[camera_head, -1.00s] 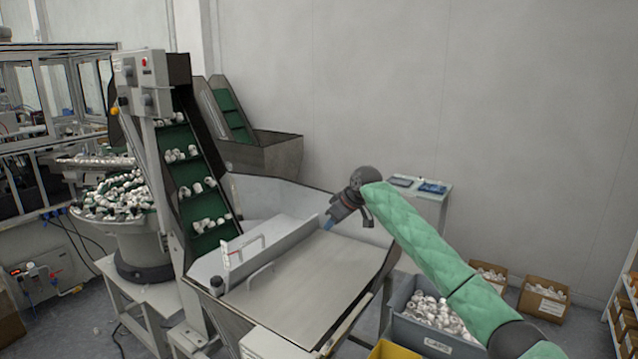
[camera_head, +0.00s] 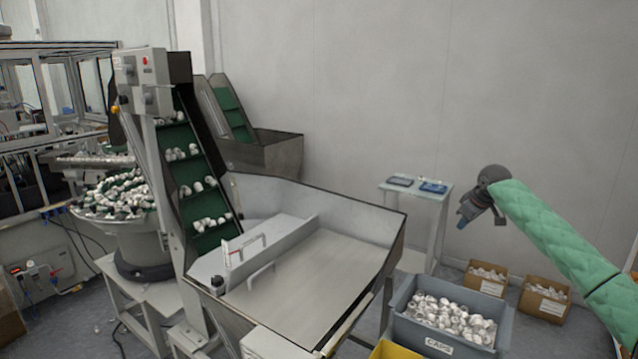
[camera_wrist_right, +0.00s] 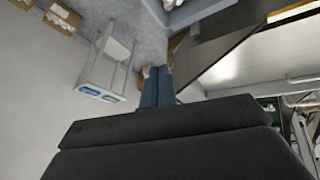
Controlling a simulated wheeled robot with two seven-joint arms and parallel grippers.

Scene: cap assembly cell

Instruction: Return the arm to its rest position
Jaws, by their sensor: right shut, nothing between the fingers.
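My right arm, in a green quilted sleeve, comes in from the right in the head view. Its dark right gripper (camera_head: 462,220) hangs in the air to the right of the hopper, above the floor near the cardboard boxes. In the right wrist view the two blue fingers (camera_wrist_right: 157,88) are together with nothing between them. My left gripper is in neither view.
The metal hopper (camera_head: 325,265) has a bare sloping floor and raised walls. A grey bin (camera_head: 405,323) of white caps stands below the right arm. Cardboard boxes (camera_head: 545,303) stand behind it. A small table (camera_head: 408,190) holds blue trays. The green conveyor (camera_head: 185,150) rises at the left.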

